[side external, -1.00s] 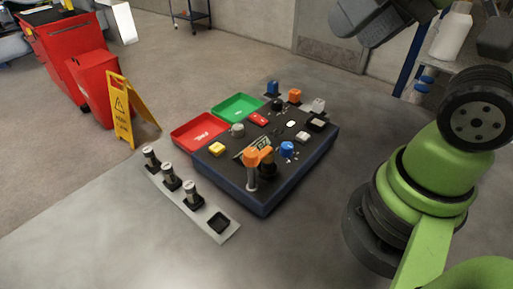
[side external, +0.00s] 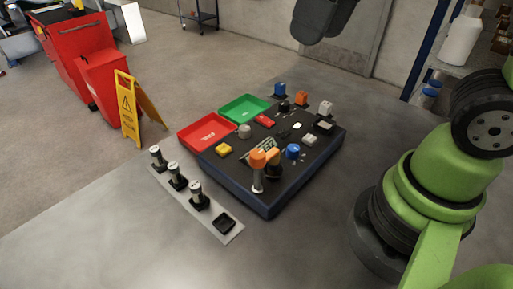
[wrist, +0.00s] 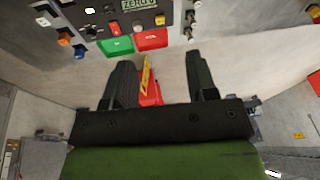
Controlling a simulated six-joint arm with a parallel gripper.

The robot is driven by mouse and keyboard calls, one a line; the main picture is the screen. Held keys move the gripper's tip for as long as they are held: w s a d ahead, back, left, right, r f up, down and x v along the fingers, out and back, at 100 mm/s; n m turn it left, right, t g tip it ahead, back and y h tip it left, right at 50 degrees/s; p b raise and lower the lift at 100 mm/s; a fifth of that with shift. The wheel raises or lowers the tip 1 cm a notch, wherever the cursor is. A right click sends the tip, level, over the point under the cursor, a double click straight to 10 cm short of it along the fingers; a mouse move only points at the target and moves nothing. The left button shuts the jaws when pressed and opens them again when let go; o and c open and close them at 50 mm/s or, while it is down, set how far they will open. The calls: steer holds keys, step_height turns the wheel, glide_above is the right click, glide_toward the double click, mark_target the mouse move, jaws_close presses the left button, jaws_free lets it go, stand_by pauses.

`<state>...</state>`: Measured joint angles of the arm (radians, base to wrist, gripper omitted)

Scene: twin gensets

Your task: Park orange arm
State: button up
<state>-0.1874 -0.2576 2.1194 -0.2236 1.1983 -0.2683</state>
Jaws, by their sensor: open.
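The orange arm (side external: 261,156) is a short orange bar on top of a pale upright post, near the front corner of the dark control box (side external: 228,177). A dark round part stands right behind it. The orange arm cannot be made out in the wrist view. My gripper (wrist: 160,78) is open and empty in the wrist view, its two dark fingers apart in open air. The box shows upside down at the top of that view, beyond the fingertips.
Green (side external: 243,109) and red (side external: 206,133) trays adjoin the box. A pale strip (side external: 215,210) with several upright cylinders and an empty black square holder (side external: 224,223) lies front left. Blue, orange and white blocks line the back. A yellow floor sign (side external: 128,105) stands beyond.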

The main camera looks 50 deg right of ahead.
steer(key=w+a+f+n+g+h, duration=0.2)
steer(key=w+a+f+n+g, duration=0.2)
steer(key=w, duration=0.1)
steer(key=n+g+h, duration=0.2)
steer(key=n+h, duration=0.1)
steer(key=n, duration=0.1)
glide_toward(257, 154)
steer(key=x, duration=0.9)
steer(key=shift+d+f, duration=0.1)
steer(key=shift+d, duration=0.05)
steer(key=c, duration=0.9)
